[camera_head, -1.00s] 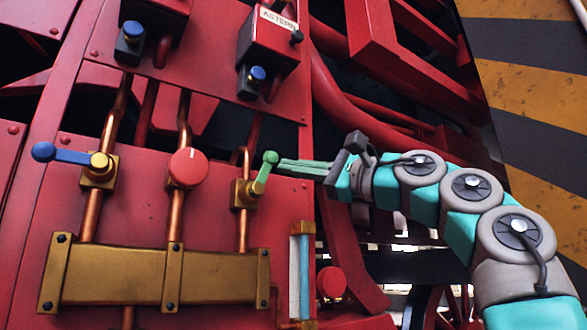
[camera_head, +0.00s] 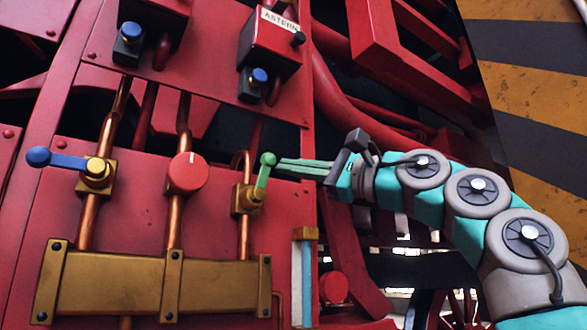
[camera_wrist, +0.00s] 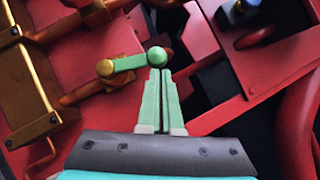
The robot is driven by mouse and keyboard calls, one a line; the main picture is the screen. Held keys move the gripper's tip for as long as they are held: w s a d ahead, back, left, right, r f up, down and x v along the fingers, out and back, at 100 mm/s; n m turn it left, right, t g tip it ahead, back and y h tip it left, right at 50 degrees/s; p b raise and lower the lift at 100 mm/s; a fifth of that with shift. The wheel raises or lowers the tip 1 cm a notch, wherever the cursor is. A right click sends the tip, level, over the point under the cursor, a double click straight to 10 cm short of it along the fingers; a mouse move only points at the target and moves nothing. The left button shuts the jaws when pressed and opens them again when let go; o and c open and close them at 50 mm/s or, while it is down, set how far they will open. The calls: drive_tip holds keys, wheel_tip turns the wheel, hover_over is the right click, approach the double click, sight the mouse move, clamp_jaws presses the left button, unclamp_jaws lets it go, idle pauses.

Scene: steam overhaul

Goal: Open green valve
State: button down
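The green valve has a short green handle (camera_head: 262,177) ending in a green ball knob (camera_head: 268,159), on a brass body (camera_head: 246,198) on a copper pipe. The handle points up and slightly right in the head view. In the wrist view the handle (camera_wrist: 130,63) runs left from the ball (camera_wrist: 157,56) to the brass hub (camera_wrist: 105,68). My gripper (camera_head: 281,163) reaches in from the right, its green fingertips at the ball. In the wrist view its fingers (camera_wrist: 160,72) are together with a thin dark gap, the tips just below the ball. I cannot tell whether they touch it.
A blue-handled valve (camera_head: 70,162) and a red round knob (camera_head: 187,173) sit left of the green valve. Black-and-red boxes with blue knobs (camera_head: 260,76) are above. A brass manifold (camera_head: 150,285) lies below. A glass gauge (camera_head: 302,280) and red beams (camera_head: 400,70) are to the right.

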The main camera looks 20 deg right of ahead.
drive_tip(key=shift+s+a+r+p, duration=0.25)
drive_tip(key=shift+a+r+p, duration=0.2)
drive_tip(key=shift+a+r, duration=0.25)
idle(0.7)
drive_tip(key=shift+f, duration=0.1)
